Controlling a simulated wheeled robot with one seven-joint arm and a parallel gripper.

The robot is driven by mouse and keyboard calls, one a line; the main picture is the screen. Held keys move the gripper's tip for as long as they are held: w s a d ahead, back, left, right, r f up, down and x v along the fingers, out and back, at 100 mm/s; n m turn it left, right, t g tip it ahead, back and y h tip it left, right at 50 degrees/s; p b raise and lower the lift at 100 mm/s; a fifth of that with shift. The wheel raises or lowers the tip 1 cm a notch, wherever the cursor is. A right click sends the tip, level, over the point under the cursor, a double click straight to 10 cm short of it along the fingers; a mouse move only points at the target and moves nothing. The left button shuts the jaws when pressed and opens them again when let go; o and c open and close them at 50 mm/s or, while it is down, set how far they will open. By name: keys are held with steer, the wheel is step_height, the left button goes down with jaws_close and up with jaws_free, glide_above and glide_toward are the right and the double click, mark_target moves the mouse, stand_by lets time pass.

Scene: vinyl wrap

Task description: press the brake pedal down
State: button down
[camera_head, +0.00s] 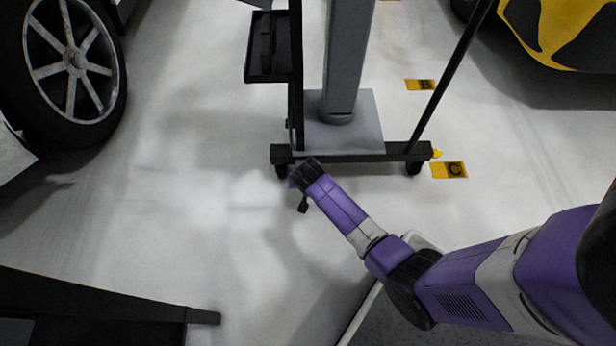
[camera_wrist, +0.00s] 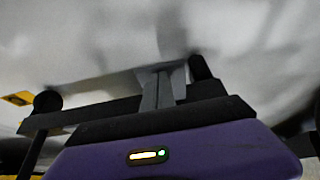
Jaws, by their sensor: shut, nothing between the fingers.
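I cannot make out a separate brake pedal in either view. A dark wheeled stand base (camera_head: 350,152) shows in the head view, with a left caster (camera_head: 281,171) and a right caster (camera_head: 413,168). My gripper (camera_head: 303,205) points down just in front of the left end of this base. Its dark fingers look closed and empty. In the wrist view my grey fingers (camera_wrist: 158,88) lie together, in front of the dark base bar (camera_wrist: 75,115). One caster (camera_wrist: 47,100) is at the left and another (camera_wrist: 200,68) close right of the fingers. Contact cannot be told.
A grey column foot (camera_head: 365,125) stands behind the bar. A car wheel (camera_head: 72,65) is at the upper left, a yellow and black car (camera_head: 570,30) at the upper right. A dark frame (camera_head: 100,305) lies at the lower left. The pale floor (camera_head: 190,190) between is clear.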

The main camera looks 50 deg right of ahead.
steer(key=shift+s+a+f, duration=0.1)
steer(key=shift+a+f, duration=0.05)
steer(key=shift+f, duration=0.6)
steer(key=shift+s+a+f, duration=0.1)
steer(key=shift+f, duration=0.6)
